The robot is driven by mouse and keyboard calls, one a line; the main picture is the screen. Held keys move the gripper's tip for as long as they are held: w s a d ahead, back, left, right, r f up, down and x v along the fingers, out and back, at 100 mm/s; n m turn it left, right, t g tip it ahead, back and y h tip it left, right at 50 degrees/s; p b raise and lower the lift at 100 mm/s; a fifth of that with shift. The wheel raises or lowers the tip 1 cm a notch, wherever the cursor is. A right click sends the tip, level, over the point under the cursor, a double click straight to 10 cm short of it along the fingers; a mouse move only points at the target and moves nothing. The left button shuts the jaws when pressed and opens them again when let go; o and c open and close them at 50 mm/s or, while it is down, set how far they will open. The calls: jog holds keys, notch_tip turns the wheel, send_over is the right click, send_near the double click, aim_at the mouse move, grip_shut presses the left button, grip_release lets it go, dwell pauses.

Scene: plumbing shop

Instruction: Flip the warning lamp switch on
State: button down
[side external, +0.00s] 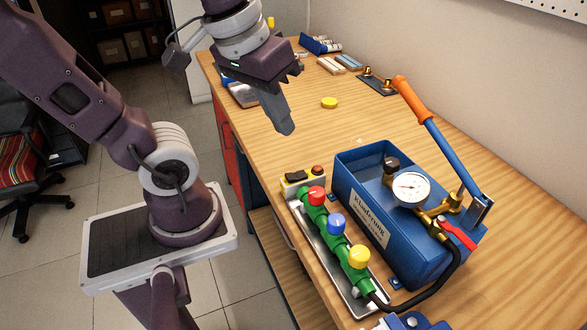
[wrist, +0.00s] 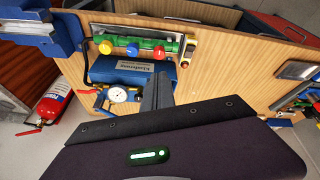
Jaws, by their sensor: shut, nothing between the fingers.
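A small yellow box (side external: 290,188) sits at the far end of the green manifold, beside the blue pump tank. On it are a black rocker switch (side external: 296,176) and a red-orange lamp (side external: 317,170). The lamp does not look clearly lit, and I cannot tell the switch's position. In the wrist view the yellow box (wrist: 188,46) is small, at the manifold's right end. My gripper (side external: 286,130) is shut and empty, pointing down above the bench, beyond the box and apart from it. Its fingers also show in the wrist view (wrist: 158,80).
The blue tank (side external: 365,232) carries a gauge (side external: 410,188), a red lever (side external: 457,234) and a tall orange-handled lever (side external: 402,87). The green manifold (side external: 325,216) has red, blue and yellow knobs in a metal tray. A yellow disc (side external: 329,102) lies on otherwise fairly clear bench.

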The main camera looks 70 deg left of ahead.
jog(key=w+a+f+n+g, duration=0.2)
jog(key=w+a+n+g, duration=0.1)
jog(key=w+a+n, duration=0.3)
jog(key=n+g, duration=0.2)
jog(key=n, duration=0.6)
send_over(289, 176)
jog(key=w, duration=0.2)
notch_tip(289, 176, down, 3)
jog(key=shift+f, duration=0.1)
jog(key=shift+f, duration=0.1)
jog(key=f, duration=0.4)
jog(key=s+f, duration=0.1)
jog(key=f, duration=0.8)
jog(key=shift+s+f, duration=0.3)
jog(key=shift+f, duration=0.05)
